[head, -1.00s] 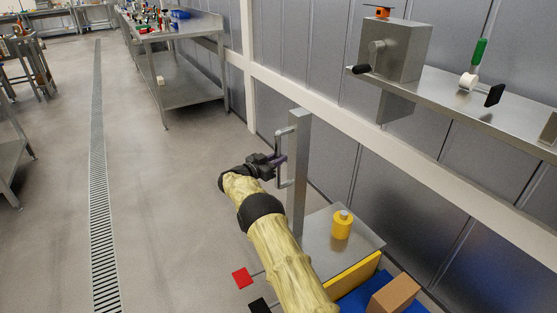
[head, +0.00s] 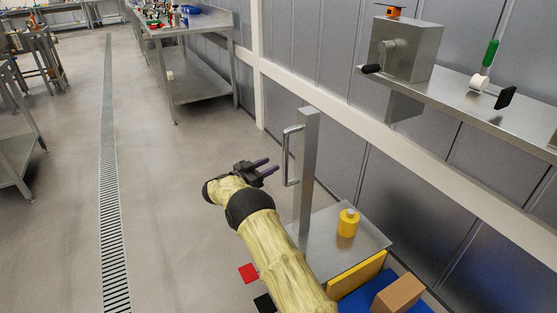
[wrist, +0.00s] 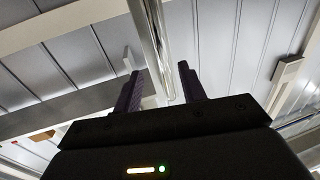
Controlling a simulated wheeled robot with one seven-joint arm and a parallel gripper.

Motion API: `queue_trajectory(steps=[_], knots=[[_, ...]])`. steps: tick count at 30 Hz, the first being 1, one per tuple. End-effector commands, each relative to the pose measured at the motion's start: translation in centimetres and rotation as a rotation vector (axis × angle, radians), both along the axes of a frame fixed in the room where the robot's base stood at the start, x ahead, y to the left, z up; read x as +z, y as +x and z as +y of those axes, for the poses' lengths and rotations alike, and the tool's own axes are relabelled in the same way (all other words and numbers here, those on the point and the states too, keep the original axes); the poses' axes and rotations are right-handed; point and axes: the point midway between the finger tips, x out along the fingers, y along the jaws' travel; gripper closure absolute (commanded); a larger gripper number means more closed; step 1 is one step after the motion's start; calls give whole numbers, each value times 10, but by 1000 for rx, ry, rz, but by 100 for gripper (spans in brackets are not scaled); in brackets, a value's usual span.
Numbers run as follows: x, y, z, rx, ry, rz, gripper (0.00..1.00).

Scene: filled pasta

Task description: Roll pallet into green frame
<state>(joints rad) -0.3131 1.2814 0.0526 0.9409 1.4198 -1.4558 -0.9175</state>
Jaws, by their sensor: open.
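A grey post (head: 307,175) with an upright bar handle (head: 288,157) stands on a metal platform (head: 325,225), left of the wall. My gripper (head: 272,166) is open and empty, its purple fingers pointing at the handle from the left, with a small gap. In the wrist view, my gripper (wrist: 156,62) has its fingers spread, with a bright vertical bar seen between them. A blue surface (head: 352,306) with a brown box (head: 400,292) shows at the bottom edge, beside a yellow board (head: 357,271); I cannot tell whether it is the pallet. No green frame is in view.
A yellow cylinder (head: 348,223) stands on the platform. A red plate (head: 248,273) and a black plate (head: 264,302) lie left of it. A wall shelf (head: 470,98) is at right, a steel table (head: 190,25) behind.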

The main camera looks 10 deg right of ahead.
Motion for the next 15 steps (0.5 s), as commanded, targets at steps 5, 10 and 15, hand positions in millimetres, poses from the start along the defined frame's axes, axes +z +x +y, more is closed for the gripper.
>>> queue_trajectory(steps=[5, 10, 15], knots=[[1, -18, 33, 3, 1, 0, 59], [0, -33, 61, 4, 1, 0, 59], [0, -42, 75, 1, 1, 0, 59]])
